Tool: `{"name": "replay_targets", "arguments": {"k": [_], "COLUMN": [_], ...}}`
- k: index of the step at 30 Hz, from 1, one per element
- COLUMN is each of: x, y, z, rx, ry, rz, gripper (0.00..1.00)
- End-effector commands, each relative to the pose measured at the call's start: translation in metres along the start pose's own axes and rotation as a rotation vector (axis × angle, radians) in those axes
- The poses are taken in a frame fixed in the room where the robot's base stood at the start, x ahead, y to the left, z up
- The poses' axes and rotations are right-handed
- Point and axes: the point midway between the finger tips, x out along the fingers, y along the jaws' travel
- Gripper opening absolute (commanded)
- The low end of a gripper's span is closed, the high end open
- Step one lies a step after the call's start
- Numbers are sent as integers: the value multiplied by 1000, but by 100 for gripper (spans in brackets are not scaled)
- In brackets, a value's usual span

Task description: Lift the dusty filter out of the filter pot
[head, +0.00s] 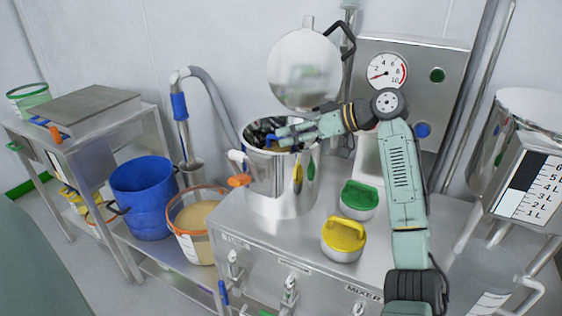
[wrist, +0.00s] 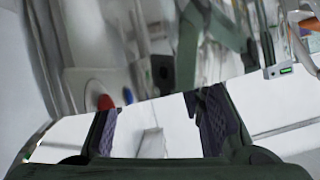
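The filter pot (head: 283,190) is a shiny steel cylinder on the steel cabinet, with its round lid (head: 304,70) swung up behind it. My gripper (head: 284,136) is at the pot's mouth, fingers pointing left. In the wrist view my gripper (wrist: 155,105) shows two spread fingers with purple pads and nothing clearly between them. A small blue part (head: 271,140) shows inside the pot beside the fingers, with a tan patch below it; it may be the dusty filter, but the fingers and rim hide most of it. The wrist view shows mainly blurred, reflecting metal.
A green-handled piece (head: 358,201) and a yellow-handled piece (head: 344,238) stand on the cabinet top (head: 300,250) right of the pot. A gauge panel (head: 425,80) stands behind.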

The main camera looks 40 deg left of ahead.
Motion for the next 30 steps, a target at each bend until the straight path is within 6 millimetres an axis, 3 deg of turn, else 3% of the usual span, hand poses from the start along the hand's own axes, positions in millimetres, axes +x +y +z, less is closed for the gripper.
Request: {"name": "replay_targets", "arguments": {"k": [3, 11, 27, 30], "x": [12, 13, 13, 13], "y": [1, 0, 0, 0], "z": [3, 1, 1, 1], "rx": [1, 2, 2, 2], "ry": [-1, 0, 0, 0], "rz": [0, 1, 0, 1], "gripper": [36, 36, 0, 0]}}
